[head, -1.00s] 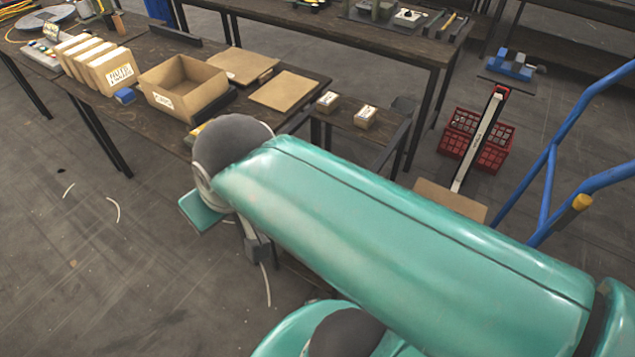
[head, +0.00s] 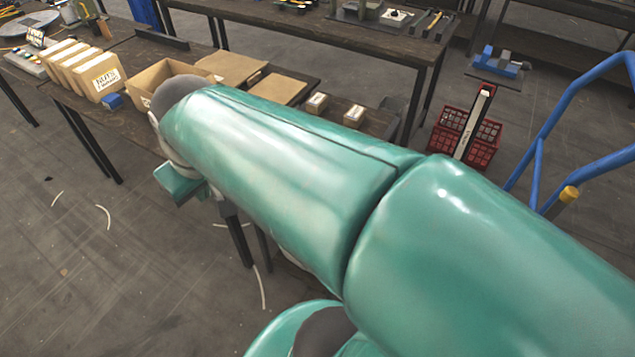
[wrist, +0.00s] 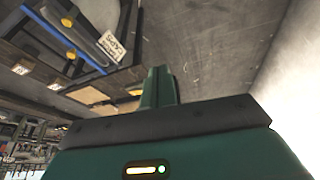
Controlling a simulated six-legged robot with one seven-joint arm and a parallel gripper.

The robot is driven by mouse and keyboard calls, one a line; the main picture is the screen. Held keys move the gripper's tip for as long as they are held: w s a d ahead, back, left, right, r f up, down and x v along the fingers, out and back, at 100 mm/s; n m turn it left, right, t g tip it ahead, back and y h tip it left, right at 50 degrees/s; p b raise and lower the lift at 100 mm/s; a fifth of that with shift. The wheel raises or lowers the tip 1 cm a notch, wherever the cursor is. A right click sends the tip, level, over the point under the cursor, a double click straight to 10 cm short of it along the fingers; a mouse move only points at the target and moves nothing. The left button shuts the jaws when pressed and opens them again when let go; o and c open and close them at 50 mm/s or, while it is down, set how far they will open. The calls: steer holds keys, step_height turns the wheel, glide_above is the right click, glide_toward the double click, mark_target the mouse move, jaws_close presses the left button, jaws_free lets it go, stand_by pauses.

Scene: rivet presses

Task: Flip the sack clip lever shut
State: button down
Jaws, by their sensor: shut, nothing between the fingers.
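I cannot make out a sack clip or its lever in either view. My gripper (wrist: 159,86) shows in the wrist view as teal fingers held together, with nothing between them. It points toward bare grey surface and the edge of dark furniture, and touches nothing that I can see. In the head view my teal arm crosses the middle and hides much of what lies behind it, and the fingertips cannot be made out there.
An open cardboard box (head: 147,80) stands on the dark workbench (head: 135,38), partly behind my arm. Several upright cartons (head: 84,68) are left of it. Red crates (head: 487,143) and a blue tubular frame (head: 548,118) stand at right. Floor at lower left is mostly clear.

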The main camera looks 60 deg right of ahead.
steer(key=w+d+f+m+g+y, duration=0.1)
steer(key=w+d+f+g, duration=0.15)
steer(key=d, duration=0.75)
steer(key=w+d+f+m+g+y, duration=0.1)
steer(key=d+f, duration=0.3)
steer(key=d, duration=0.6)
steer(key=s+d+f+y, duration=0.1)
steer(key=s+d+f, duration=0.1)
steer(key=d, duration=0.4)
steer(key=s+d+f+m, duration=0.1)
steer(key=s+d+f, duration=0.2)
steer(key=d+f, duration=0.2)
steer(key=s+d+f+t+y, duration=0.1)
steer(key=s+d+f, duration=0.2)
steer(key=d, duration=0.3)
steer(key=shift+s+d+f+m+y, duration=0.2)
steer(key=shift+d+f+m+y, duration=0.1)
steer(key=shift+d+f, duration=0.05)
